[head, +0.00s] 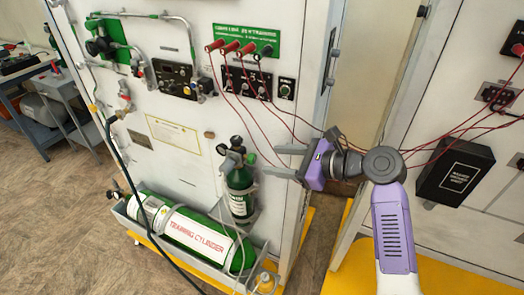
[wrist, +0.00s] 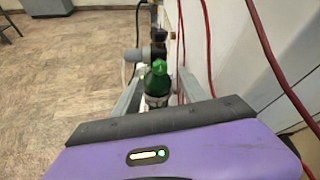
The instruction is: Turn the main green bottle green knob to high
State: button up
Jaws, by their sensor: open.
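A small green bottle (head: 239,180) stands upright against the white panel, with a black valve and gauges on top. A small green knob (head: 251,159) sits at the right side of that valve. My gripper (head: 272,161) is open and empty just right of the knob, fingers pointing left toward it. In the wrist view the green knob (wrist: 159,66) and the bottle's green shoulder (wrist: 157,84) show ahead, between the two grey fingers. The fingers look apart from the knob. The knob's setting cannot be read.
A large green and white training cylinder (head: 195,232) lies in a tray below. Red cables (head: 283,115) hang from the panel close to my gripper. A black hose (head: 124,165) runs down the left. A black box (head: 455,172) is on the right panel.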

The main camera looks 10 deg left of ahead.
aim_at(254, 159)
jog(key=x, duration=0.7)
jog(key=shift+w+a+f+p, duration=0.15)
jog(key=shift+a+p, duration=0.1)
jog(key=shift+p, duration=0.15)
jog(key=shift+c, duration=0.4)
grip_shut()
